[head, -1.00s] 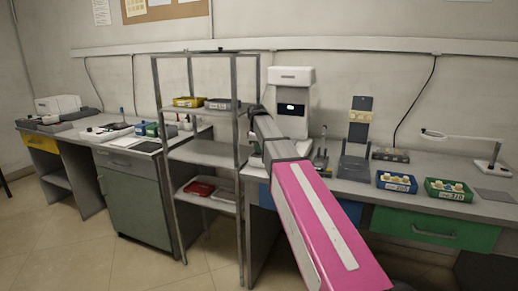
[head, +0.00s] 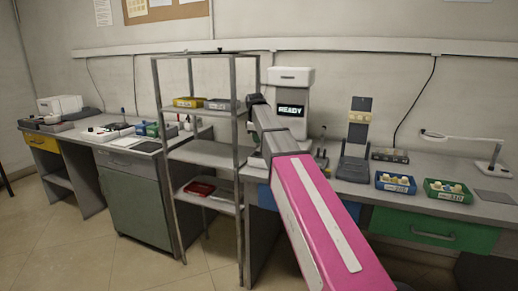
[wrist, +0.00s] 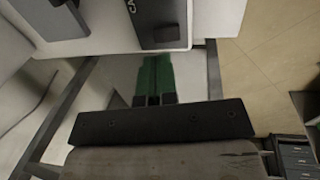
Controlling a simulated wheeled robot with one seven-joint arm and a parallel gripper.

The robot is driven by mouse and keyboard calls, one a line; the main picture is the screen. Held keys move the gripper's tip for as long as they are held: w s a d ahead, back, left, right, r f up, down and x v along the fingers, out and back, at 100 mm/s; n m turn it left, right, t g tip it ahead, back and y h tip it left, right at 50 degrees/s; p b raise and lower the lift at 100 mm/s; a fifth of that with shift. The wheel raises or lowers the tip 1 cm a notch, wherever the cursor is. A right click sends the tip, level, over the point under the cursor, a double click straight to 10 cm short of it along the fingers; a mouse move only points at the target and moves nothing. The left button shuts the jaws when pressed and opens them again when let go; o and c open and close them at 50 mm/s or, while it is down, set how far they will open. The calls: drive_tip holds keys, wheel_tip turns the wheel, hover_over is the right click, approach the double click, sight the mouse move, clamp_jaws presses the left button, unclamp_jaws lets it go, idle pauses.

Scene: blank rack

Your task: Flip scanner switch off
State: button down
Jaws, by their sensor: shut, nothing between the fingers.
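The white scanner (head: 291,77) stands on the bench behind my arm, and its dark screen (head: 291,110) reads READY. In the wrist view, a white casing (wrist: 110,38) fills the top, with a dark grey panel (wrist: 158,20) bearing partly cut-off lettering. I cannot make out the switch or its position for certain. My gripper (wrist: 153,60) shows green fingers side by side, shut and empty, just below the panel. I cannot tell whether they touch it. In the head view my arm hides the gripper.
An open metal rack (head: 207,151) with bins stands left of the scanner, close to my arm. A dark stand (head: 357,168), a blue bin (head: 396,187) and a green bin (head: 447,197) are to the right on the bench. Floor is clear at left.

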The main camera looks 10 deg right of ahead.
sight(258, 153)
wheel_tip(258, 153, up, 9)
drive_tip(key=shift+s+a+f, duration=0.15)
drive_tip(key=shift+s+a, duration=0.05)
drive_tip(key=shift+a, duration=0.05)
drive_tip(key=shift+s+a, duration=0.2)
idle(0.5)
idle(0.3)
drive_tip(key=f, duration=0.4)
drive_tip(key=w+f, duration=0.1)
drive_tip(key=f, duration=0.4)
drive_tip(key=w+d+f, duration=0.1)
drive_tip(key=f, duration=0.3)
drive_tip(key=shift+f, duration=0.35)
